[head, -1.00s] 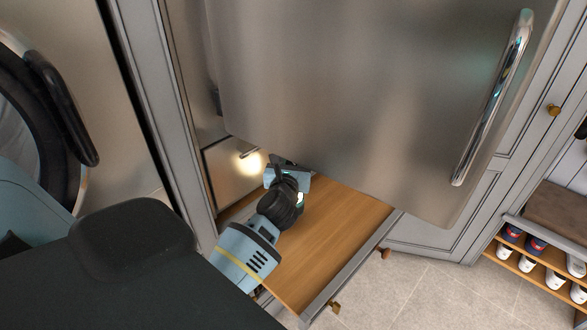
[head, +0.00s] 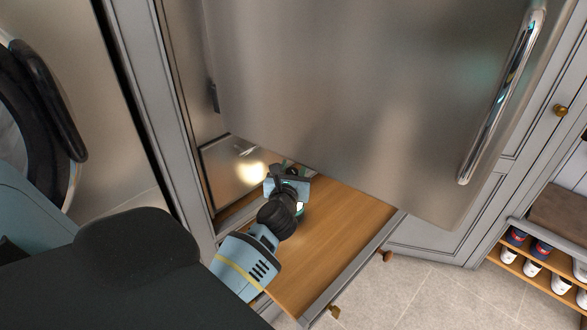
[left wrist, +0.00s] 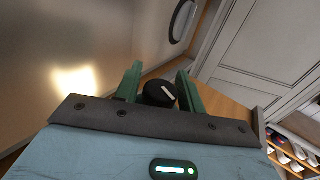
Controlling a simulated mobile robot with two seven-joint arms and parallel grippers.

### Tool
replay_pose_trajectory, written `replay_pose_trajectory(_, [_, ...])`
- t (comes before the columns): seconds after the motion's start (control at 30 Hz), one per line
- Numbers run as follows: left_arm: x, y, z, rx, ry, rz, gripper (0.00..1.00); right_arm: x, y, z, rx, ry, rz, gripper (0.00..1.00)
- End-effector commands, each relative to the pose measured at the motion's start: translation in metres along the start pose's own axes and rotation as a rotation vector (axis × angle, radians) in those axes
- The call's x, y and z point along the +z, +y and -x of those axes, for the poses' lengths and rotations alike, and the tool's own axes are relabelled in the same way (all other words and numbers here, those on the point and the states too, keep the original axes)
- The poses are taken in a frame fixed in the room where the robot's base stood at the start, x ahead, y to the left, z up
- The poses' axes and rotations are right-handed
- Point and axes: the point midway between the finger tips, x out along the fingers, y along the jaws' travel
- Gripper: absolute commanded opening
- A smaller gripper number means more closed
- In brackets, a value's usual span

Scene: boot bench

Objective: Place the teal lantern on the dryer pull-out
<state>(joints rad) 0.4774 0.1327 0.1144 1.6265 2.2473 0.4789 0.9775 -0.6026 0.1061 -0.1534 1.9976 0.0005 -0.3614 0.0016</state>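My left gripper (head: 290,175) reaches in low under the big steel panel, over the back left part of the wooden pull-out (head: 335,235). In the left wrist view its two green fingers (left wrist: 160,85) stand close on both sides of a dark round cap (left wrist: 158,95) with a white strip. I take this cap for the top of the lantern, held between the fingers. My right gripper is in neither view.
A large steel front (head: 360,100) with a long handle (head: 503,95) overhangs the pull-out. A round-doored machine (head: 35,110) stands at the left. A shoe rack (head: 540,265) is at the lower right. The right part of the wooden surface is clear.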

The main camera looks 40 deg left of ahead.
Motion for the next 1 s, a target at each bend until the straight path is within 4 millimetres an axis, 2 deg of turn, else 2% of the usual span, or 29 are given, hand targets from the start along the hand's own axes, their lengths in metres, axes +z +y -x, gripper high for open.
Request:
replay_pose_trajectory(0.1, [0.001, 0.000, 0.000, 0.000, 0.000, 0.000, 0.51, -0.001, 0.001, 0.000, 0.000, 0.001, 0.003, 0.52])
replay_pose_trajectory(0.47, [0.004, 0.000, 0.003, -0.001, 0.000, -0.001, 0.51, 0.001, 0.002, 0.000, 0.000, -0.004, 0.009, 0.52])
replay_pose_trajectory(0.57, [0.003, -0.001, 0.015, -0.002, 0.001, 0.000, 0.51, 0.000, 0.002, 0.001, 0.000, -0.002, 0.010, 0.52])
replay_pose_trajectory(1.0, [0.002, 0.000, 0.098, 0.000, 0.002, 0.000, 0.51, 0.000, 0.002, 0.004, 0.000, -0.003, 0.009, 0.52])
